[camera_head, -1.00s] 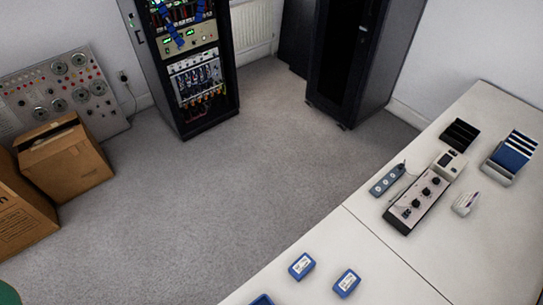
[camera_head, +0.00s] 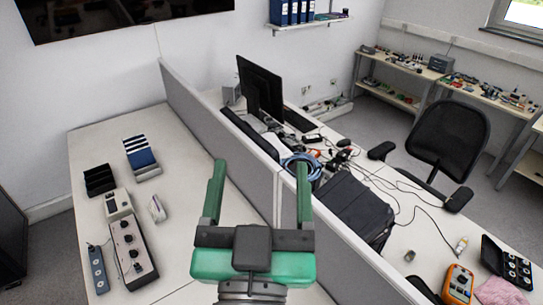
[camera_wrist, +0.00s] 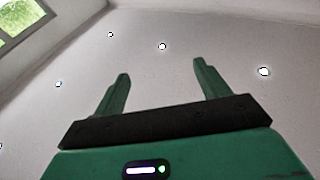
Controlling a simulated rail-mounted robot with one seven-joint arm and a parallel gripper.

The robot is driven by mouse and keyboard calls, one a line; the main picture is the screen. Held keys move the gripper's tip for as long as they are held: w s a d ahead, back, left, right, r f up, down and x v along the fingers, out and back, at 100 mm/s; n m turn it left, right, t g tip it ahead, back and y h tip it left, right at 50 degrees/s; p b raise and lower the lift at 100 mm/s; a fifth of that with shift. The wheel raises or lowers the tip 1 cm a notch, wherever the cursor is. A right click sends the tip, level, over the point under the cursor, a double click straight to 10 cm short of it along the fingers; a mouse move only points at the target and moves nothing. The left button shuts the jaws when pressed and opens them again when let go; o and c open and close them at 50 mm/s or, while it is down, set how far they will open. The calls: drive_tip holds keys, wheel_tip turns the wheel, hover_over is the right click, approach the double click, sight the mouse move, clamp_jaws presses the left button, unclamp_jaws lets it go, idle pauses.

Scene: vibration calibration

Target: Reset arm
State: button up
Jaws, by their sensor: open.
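My gripper (camera_head: 257,195) is in the lower middle of the head view, with its two green fingers spread wide apart and nothing between them. It is raised in front of the white table and the grey divider. In the wrist view my gripper (camera_wrist: 161,82) points up towards a pale ceiling with small round lights, and its fingers are apart and empty. The black-and-grey control unit (camera_head: 131,250) lies on the white table (camera_head: 185,215) to the left of my gripper, clear of it.
A grey divider (camera_head: 222,125) stands behind my gripper. Beyond it are a monitor (camera_head: 261,90), cables and a black bag (camera_head: 352,210) on a desk. A black chair (camera_head: 450,140) stands at the right. A blue-and-white rack (camera_head: 141,157) and a power strip (camera_head: 97,268) are on the table.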

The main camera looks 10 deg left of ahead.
drive_tip(key=s+d+r+m+t+h, duration=0.1)
drive_tip(key=s+d+r, duration=0.4)
drive_tip(key=r, duration=0.5)
drive_tip(key=shift+d+r+t+h, duration=0.25)
drive_tip(key=shift+d+t+h, duration=0.2)
drive_tip(key=shift+t+h, duration=0.55)
